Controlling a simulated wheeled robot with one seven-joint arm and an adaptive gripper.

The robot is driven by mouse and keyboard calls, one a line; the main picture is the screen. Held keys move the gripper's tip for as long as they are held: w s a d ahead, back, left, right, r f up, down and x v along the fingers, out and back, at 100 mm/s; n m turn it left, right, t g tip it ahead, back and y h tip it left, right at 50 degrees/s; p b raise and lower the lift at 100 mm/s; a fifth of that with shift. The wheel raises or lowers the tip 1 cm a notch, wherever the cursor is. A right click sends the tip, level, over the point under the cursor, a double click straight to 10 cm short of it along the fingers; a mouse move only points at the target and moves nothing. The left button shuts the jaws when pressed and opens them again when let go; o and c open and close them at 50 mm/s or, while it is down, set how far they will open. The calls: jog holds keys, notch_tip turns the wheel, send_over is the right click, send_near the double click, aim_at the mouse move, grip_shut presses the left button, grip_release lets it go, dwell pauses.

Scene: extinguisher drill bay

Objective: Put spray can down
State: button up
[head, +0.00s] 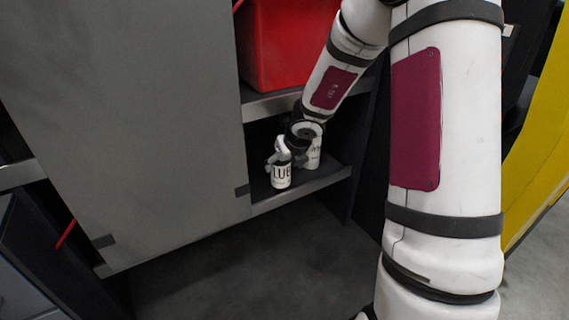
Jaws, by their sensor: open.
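A white spray can (281,178) with dark letters that read "LUB" stands upright near the front edge of the lower shelf (307,189). A second white can (315,153) stands just behind it to the right, partly hidden by my gripper. My gripper (279,161) is open at the upper part of the lettered can, reaching down from the upper right. The can's base appears to rest on the shelf.
A red bin (287,45) sits on the upper shelf (262,108) above. A large grey panel (130,110) closes off the left side of the shelves. A yellow surface (545,130) stands at the far right. Dark floor (255,265) is clear below.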

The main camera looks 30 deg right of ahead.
jog(key=shift+p+v, duration=0.9)
jog(key=shift+v, duration=0.7)
jog(key=shift+f, duration=0.1)
